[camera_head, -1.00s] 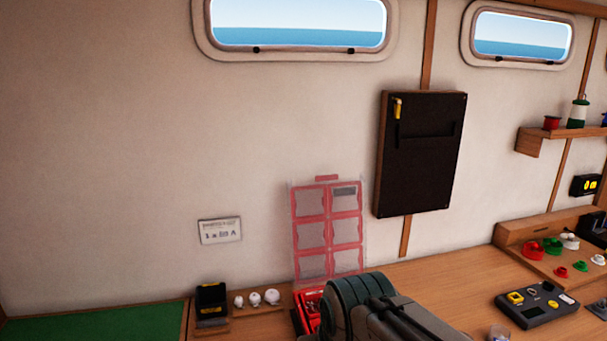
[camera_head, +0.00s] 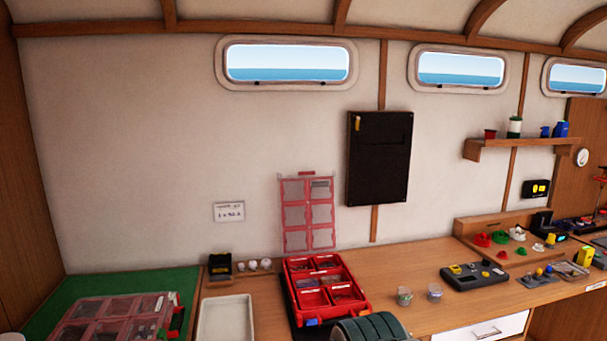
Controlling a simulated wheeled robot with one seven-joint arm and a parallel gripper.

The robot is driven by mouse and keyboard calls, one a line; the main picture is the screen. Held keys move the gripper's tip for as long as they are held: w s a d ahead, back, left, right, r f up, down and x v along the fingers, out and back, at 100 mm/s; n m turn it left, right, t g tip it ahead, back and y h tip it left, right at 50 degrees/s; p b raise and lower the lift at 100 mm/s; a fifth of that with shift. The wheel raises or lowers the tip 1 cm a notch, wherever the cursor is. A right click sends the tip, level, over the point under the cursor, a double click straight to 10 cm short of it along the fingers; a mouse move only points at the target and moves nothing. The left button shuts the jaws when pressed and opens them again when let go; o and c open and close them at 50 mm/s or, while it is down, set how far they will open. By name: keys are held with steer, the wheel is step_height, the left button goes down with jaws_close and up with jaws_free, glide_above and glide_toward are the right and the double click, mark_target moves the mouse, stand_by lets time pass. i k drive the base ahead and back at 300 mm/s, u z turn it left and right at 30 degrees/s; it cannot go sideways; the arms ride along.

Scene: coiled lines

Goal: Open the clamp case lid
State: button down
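A red compartment case (camera_head: 355,283) stands on the wooden bench, with small parts in its red compartments. Its clear, red-framed lid (camera_head: 308,215) stands upright behind it, near the wall. A second case (camera_head: 112,318) with a clear, red-framed lid lies at the lower left on the green mat; its lid looks flat and shut, and its front is cut off by the frame. No readable label tells which of the two is the clamp case. Part of my arm shows at the bottom edge in front of the red case. My gripper is not visible.
A white tray (camera_head: 224,318) lies between the two cases. A black box (camera_head: 220,266) and white knobs stand behind it. Two small jars (camera_head: 404,296) and a dark device (camera_head: 474,276) sit right of the red case. The bench between them has some clear room.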

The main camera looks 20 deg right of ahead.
mark_target(314, 202)
steer(key=z, duration=0.7)
steer(key=i, duration=1.05)
